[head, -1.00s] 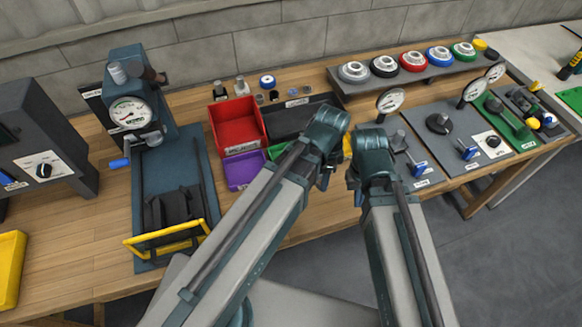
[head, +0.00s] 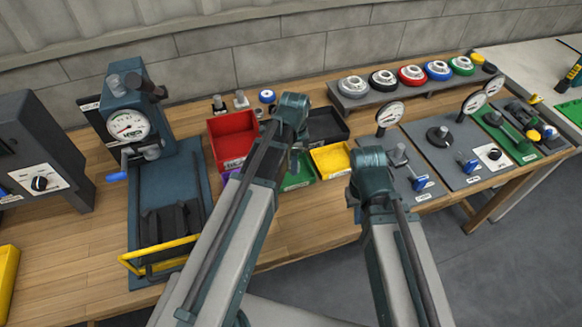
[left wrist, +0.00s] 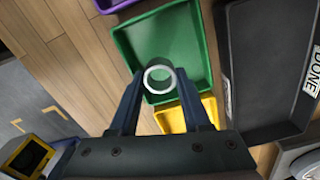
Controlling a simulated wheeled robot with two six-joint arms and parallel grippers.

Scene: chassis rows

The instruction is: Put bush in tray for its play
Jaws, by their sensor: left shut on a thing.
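My left gripper (left wrist: 158,85) is shut on a bush (left wrist: 158,79), a small grey cylinder with a pale ring-shaped end. In the left wrist view the bush is in front of the green tray (left wrist: 187,38), near its yellow-tray side; its height above the tray is unclear. In the head view my left wrist hides the bush and part of the green tray (head: 303,178). The yellow tray (head: 330,160), red tray (head: 232,128), black tray (head: 328,124) and mostly covered purple tray surround it. My right gripper's fingers are hidden behind its wrist.
The press (head: 140,140) with a yellow guard bar stands on the left. Gauge stations (head: 398,165) stand right of the trays. A rack (head: 410,88) of several coloured rings is at the back. The black tray marked DONE also shows in the left wrist view (left wrist: 262,60).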

